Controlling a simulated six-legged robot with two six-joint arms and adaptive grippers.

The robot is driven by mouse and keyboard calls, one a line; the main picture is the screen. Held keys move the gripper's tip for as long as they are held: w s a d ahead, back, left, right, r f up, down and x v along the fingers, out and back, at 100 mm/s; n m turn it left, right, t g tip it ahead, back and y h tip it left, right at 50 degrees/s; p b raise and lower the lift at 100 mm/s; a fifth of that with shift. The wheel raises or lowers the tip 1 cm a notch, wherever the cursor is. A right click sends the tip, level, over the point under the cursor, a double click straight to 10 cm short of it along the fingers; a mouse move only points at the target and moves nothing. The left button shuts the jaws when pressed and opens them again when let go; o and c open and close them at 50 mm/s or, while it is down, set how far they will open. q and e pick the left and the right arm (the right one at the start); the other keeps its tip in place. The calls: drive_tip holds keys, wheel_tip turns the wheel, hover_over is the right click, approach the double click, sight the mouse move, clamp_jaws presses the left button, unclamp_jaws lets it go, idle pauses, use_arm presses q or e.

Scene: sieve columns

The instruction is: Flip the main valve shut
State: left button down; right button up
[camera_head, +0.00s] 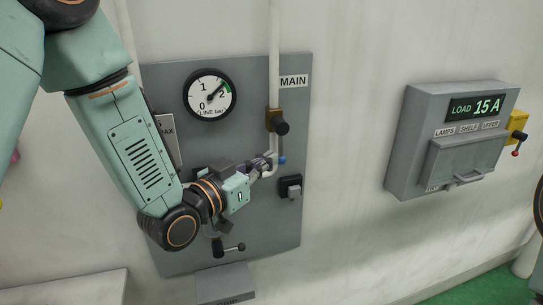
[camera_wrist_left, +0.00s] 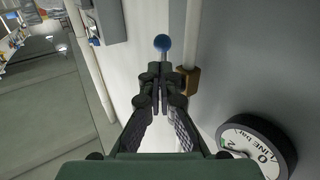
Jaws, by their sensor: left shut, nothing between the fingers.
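The main valve (camera_head: 275,118) is a brass block with a black hub on the white vertical pipe, below the MAIN label (camera_head: 293,81). A blue knob (camera_head: 282,160) shows below the hub; the link between them is hard to make out. My left gripper (camera_head: 270,162) is shut and empty, its fingertips close beside the blue knob. In the left wrist view, the shut fingertips (camera_wrist_left: 161,76) point toward the blue knob (camera_wrist_left: 162,42) on its thin stem, and the brass block (camera_wrist_left: 187,82) is just to their right. Contact with the knob cannot be told. My right gripper is out of view.
A round line gauge (camera_head: 210,95) reads near 2 on the grey panel (camera_head: 260,230). A black switch (camera_head: 290,187) sits below right of the knob, and a small black lever (camera_head: 230,248) lower down. A grey load box (camera_head: 440,140) reading 15 A hangs at right, with clear wall between.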

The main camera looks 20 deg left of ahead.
use_arm(q)
drive_tip(key=shift+w+d, duration=0.15)
drive_tip(key=shift+w, duration=0.75)
drive_tip(key=shift+d, duration=0.1)
